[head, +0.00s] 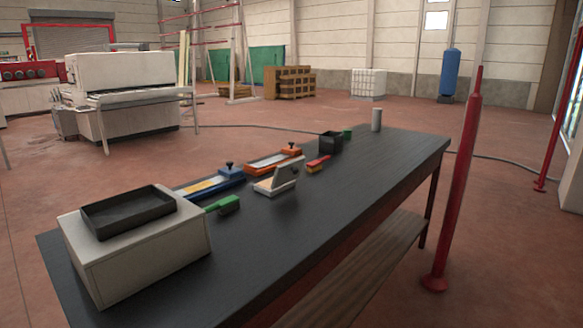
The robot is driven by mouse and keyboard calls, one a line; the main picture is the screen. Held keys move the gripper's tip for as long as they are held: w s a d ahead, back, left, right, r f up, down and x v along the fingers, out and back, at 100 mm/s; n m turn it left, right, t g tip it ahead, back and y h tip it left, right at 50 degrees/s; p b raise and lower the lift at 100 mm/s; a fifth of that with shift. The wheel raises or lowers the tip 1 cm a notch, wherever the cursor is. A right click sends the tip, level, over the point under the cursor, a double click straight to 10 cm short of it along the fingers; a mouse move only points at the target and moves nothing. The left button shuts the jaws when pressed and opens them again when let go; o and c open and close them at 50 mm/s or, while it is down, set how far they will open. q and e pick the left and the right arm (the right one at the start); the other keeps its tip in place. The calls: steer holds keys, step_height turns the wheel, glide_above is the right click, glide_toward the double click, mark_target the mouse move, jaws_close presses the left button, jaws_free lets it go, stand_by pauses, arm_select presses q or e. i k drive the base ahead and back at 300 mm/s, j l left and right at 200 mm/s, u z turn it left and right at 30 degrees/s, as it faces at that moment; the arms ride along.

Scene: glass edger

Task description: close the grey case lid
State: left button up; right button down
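The small grey case (275,185) sits on the dark workbench (330,210), near the middle of its length. Its lid (288,171) is raised and tilted up from the base, so the case is open. The inside of the case is too small to make out. Neither of my grippers is in the head view, so nothing of mine touches the case.
A pale box with a black tray (130,211) stands at the bench's near left end. A green-handled brush (223,205), blue tool (210,183), orange tool (273,160) and black bin (330,141) lie around the case. A red post (460,190) stands right of the bench.

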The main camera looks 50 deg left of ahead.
mark_target(289, 171)
steer(key=i+j+u, duration=0.1)
steer(key=i+u, duration=0.55)
steer(key=u, duration=0.2)
steer(key=i+l+u, duration=0.15)
steer(key=i+u, duration=0.3)
steer(key=k, duration=0.1)
